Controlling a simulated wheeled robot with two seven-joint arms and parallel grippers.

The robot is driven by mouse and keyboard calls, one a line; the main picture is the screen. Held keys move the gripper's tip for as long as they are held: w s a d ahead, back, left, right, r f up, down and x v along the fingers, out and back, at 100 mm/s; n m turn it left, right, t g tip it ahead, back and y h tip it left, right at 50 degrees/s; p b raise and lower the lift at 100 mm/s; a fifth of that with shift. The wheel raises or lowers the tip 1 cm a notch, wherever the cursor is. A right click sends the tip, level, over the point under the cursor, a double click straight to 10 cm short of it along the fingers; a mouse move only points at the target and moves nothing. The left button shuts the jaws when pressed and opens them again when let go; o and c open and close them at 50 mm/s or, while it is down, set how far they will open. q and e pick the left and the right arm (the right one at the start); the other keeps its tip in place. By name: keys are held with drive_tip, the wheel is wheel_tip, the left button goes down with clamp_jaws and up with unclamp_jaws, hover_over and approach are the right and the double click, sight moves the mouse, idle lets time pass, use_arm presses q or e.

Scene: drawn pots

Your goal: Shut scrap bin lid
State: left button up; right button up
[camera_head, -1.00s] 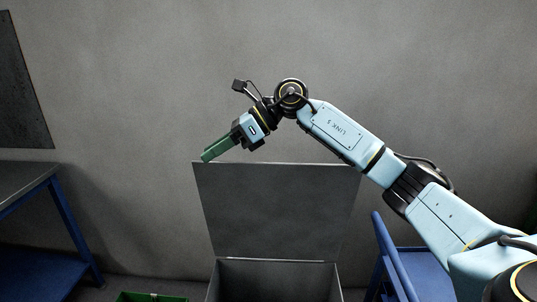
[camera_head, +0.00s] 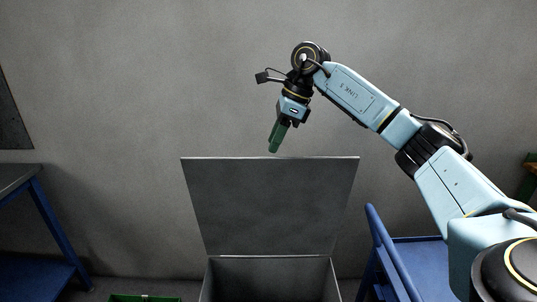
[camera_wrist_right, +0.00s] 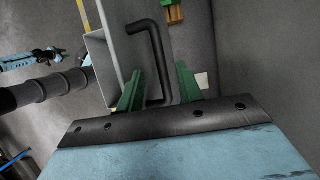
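The scrap bin (camera_head: 270,280) is a grey box at the bottom middle of the head view. Its lid (camera_head: 270,205) stands open, nearly upright, at the back of the bin. My right gripper (camera_head: 273,148) points down just above the lid's top edge. In the right wrist view its two green fingers (camera_wrist_right: 160,88) are apart. A black bent handle (camera_wrist_right: 155,45) on a grey panel shows between them in the picture; I cannot tell whether they touch it. My left gripper does not show in the head view.
A blue-framed bench (camera_head: 50,220) stands at the left. A green crate (camera_head: 145,298) shows at the bottom edge. The grey wall (camera_head: 150,80) rises behind the bin.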

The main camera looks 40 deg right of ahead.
drive_tip(key=shift+x, duration=2.25)
drive_tip(key=shift+c, duration=0.2)
clamp_jaws()
